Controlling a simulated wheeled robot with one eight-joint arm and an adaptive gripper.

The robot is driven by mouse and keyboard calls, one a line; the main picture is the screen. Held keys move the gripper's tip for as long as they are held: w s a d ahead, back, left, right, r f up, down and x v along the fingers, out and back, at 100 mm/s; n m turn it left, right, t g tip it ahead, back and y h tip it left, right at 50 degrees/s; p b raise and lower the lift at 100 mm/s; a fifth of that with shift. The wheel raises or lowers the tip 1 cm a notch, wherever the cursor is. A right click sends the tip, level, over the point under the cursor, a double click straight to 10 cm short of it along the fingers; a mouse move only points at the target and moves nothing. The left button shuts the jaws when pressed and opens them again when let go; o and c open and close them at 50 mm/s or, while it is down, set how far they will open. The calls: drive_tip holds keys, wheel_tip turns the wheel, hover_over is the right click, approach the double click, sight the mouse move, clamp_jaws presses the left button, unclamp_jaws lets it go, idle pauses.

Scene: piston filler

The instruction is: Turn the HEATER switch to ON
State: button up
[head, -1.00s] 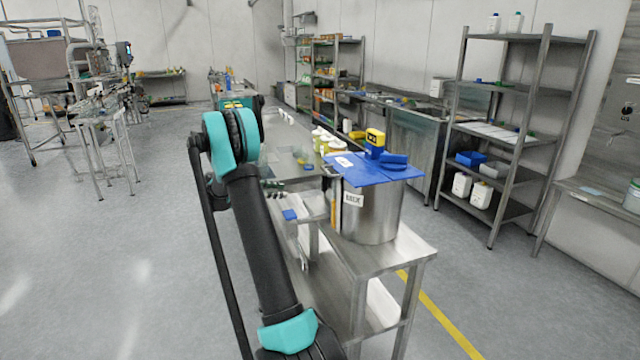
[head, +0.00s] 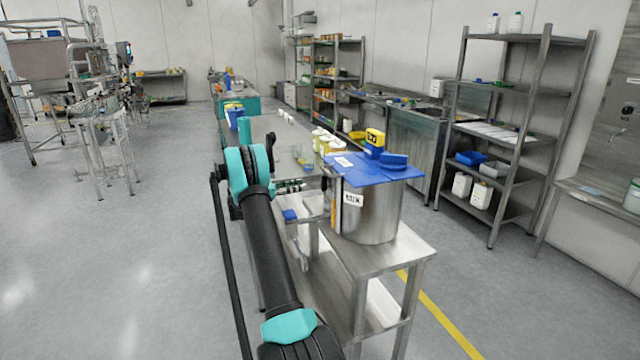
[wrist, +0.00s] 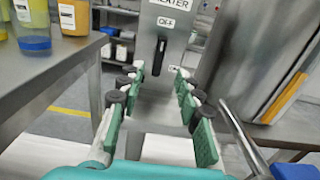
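In the wrist view, the HEATER panel (wrist: 176,35) is a grey metal plate straight ahead, with its HEATER label cut by the top edge. A dark upright switch (wrist: 160,56) sits below the OFF label (wrist: 166,22). A lower label (wrist: 175,69), probably ON, is partly hidden by a finger. My gripper (wrist: 160,80) is open and empty, its green-padded fingers on either side of and below the switch, apparently short of it. In the head view my gripper (head: 290,186) is small beside the steel pot; the switch cannot be made out there.
The steel pot (head: 368,215) with a blue lid stands on a steel table (head: 385,258), close to the right of my gripper. In the wrist view, jars (wrist: 75,16) stand on a steel tabletop (wrist: 50,68) at left. Open floor (head: 120,260) lies left.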

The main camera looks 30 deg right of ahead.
sight(324, 183)
drive_tip(key=x, duration=1)
drive_tip(key=shift+s+d, duration=0.1)
drive_tip(key=shift+s, duration=0.05)
drive_tip(key=shift+c, duration=0.3)
clamp_jaws()
